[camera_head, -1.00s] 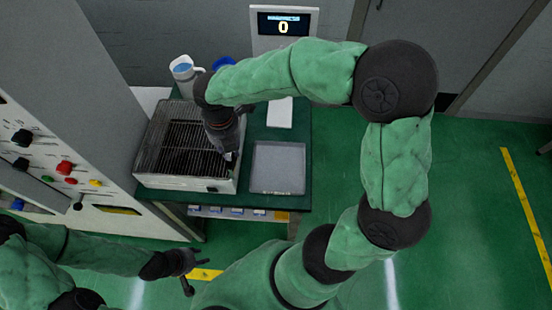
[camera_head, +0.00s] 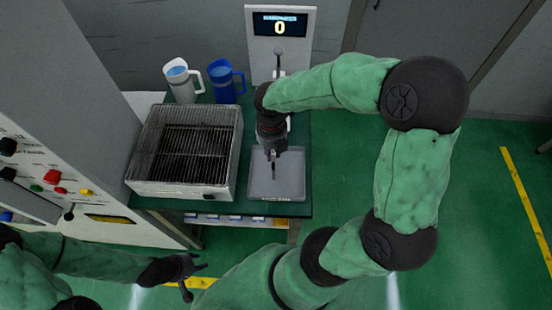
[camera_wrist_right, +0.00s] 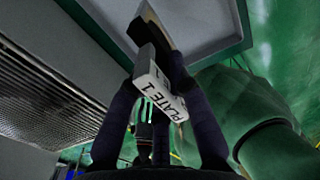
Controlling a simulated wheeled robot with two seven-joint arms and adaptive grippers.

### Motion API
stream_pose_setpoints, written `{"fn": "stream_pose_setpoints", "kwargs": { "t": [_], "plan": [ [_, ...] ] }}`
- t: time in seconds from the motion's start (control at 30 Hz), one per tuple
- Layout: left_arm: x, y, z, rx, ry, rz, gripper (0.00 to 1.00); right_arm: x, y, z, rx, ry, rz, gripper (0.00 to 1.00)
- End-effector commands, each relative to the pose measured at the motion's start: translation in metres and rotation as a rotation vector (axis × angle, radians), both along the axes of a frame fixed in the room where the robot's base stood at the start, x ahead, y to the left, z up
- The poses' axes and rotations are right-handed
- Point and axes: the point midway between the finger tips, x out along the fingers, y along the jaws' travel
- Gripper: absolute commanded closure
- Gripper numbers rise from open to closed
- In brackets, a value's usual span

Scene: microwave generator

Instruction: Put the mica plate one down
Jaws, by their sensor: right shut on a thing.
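My right gripper (camera_head: 272,152) is shut on the mica plate one (camera_wrist_right: 160,90), seen in the right wrist view as a pale piece with a "PLATE 1" label between the fingers. In the head view the plate is hard to make out under the gripper. The right gripper is over the grey tray (camera_head: 292,180), which lies on the green table right of the grill box; whether the plate touches the tray I cannot tell. My left gripper (camera_head: 194,277) is at the lower left, in front of the table, with its fingers spread and empty.
The grill box (camera_head: 185,150) stands left of the tray. A white mug (camera_head: 179,82) and a blue mug (camera_head: 222,82) stand behind it. A display device (camera_head: 281,45) reading 0 is at the back. A control panel (camera_head: 45,165) is at the left.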

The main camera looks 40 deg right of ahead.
Motion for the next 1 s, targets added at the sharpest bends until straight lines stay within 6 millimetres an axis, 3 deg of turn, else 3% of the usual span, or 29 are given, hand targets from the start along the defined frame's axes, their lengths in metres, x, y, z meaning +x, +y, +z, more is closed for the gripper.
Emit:
{"fn": "stream_pose_setpoints", "kwargs": {
  "t": [0.23, 0.47, 1.0],
  "plan": [
    [0.000, 0.000, -0.004, 0.000, 0.000, 0.000, 0.60, -0.004, -0.010, -0.013, 0.000, 0.001, -0.002, 1.00],
    [0.000, 0.000, -0.014, 0.000, 0.000, 0.000, 0.60, -0.004, -0.011, -0.044, 0.001, 0.002, 0.000, 1.00],
    [0.000, 0.000, -0.015, 0.000, 0.000, 0.000, 0.60, -0.004, -0.011, -0.051, 0.000, 0.000, 0.000, 1.00]
  ]
}}
